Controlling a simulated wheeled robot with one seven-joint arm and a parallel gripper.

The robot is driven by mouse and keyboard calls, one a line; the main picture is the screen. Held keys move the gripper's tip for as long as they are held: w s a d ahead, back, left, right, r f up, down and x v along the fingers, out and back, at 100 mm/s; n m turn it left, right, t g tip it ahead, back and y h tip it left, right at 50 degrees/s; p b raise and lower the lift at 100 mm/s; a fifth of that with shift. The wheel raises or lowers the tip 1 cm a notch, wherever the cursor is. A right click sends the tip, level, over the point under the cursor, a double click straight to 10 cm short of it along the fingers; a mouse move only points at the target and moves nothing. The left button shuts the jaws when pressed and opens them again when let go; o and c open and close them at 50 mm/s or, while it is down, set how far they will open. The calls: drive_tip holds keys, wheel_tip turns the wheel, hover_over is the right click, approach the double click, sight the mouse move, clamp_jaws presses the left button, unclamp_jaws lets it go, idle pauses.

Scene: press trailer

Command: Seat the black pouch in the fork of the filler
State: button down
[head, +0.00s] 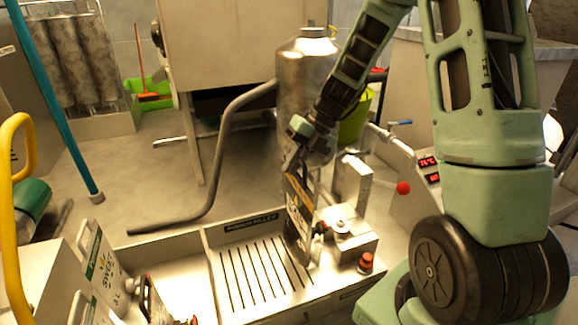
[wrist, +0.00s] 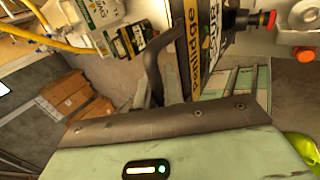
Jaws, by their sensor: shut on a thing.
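The black pouch (head: 297,222) hangs upright below my gripper (head: 293,163) in the head view, over the right part of the slotted drip tray. My gripper is shut on its top end. The pouch also shows in the wrist view (wrist: 205,40), with pale lettering, beyond the dark finger. The filler (head: 350,240) is a metal block with a round top and a nozzle, immediately right of the pouch. Its body also shows in the wrist view (wrist: 302,18). The pouch overlaps the fork area, so I cannot tell whether it sits in the fork or beside it.
The slotted tray (head: 235,285) is otherwise bare. White pouches (head: 98,258) and another dark pouch (head: 152,300) stand at the lower left. A red button (head: 366,262) is at the filler's front. A steel cylinder (head: 300,75) and a bent pipe (head: 222,130) stand behind.

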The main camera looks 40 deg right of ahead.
drive_tip(key=shift+f+b, duration=0.95)
drive_tip(key=shift+f, duration=2.7)
drive_tip(key=c, duration=1.4)
unclamp_jaws()
drive_tip(key=shift+c, duration=0.2)
drive_tip(key=b+v, duration=0.3)
drive_tip(key=v, duration=1.4)
drive_tip(key=shift+r, duration=0.2)
drive_tip(key=shift+s, duration=0.1)
